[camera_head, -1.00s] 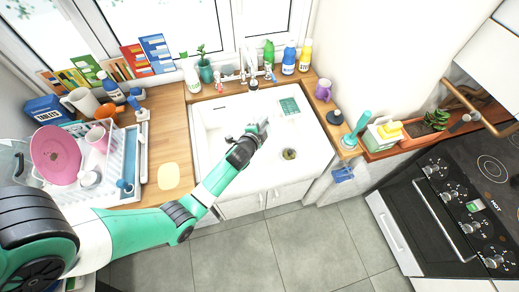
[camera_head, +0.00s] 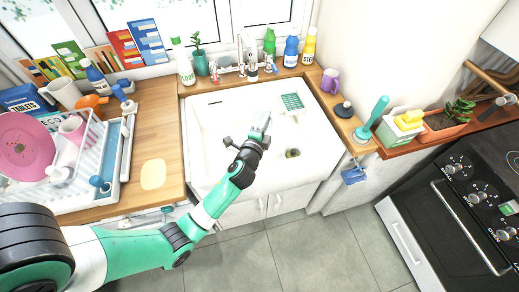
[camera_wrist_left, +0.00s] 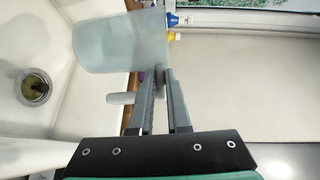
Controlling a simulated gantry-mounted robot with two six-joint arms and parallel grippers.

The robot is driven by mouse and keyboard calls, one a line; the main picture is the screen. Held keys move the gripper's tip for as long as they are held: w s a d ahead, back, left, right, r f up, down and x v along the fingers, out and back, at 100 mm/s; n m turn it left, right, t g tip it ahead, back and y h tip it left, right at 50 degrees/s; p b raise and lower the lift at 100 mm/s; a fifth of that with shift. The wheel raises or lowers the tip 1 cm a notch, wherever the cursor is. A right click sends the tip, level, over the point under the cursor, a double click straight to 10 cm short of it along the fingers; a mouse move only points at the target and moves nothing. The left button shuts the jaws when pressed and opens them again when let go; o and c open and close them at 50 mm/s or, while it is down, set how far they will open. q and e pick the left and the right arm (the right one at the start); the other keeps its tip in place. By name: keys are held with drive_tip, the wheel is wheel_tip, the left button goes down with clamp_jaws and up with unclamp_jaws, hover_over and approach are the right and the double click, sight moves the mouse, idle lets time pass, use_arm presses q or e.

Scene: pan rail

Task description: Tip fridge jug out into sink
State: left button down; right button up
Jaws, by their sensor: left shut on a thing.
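My left gripper (camera_head: 262,128) is over the white sink (camera_head: 215,130), in the middle of the basin. In the left wrist view, its fingers (camera_wrist_left: 168,75) are shut on the pale translucent jug (camera_wrist_left: 122,42). The jug's wall looks plain and see-through; I cannot tell whether anything is inside it or how far it is tilted. In the head view the jug barely stands out against the white sink. The drain (camera_head: 292,153), with something olive in it, is right of the gripper; it also shows in the left wrist view (camera_wrist_left: 34,88). My right gripper is not in view.
A dish rack (camera_head: 90,170) with a pink plate (camera_head: 25,145) stands on the left counter. Bottles and a plant (camera_head: 200,62) line the window ledge. A purple mug (camera_head: 330,80) and a teal-handled plunger (camera_head: 375,115) stand right of the sink. A green grid (camera_head: 292,101) lies in the sink.

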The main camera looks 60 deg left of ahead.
use_arm(q)
drive_tip(key=f+m+b, duration=0.1)
drive_tip(key=b, duration=0.1)
drive_tip(key=shift+t+b, duration=0.3)
drive_tip(key=shift+b, duration=0.05)
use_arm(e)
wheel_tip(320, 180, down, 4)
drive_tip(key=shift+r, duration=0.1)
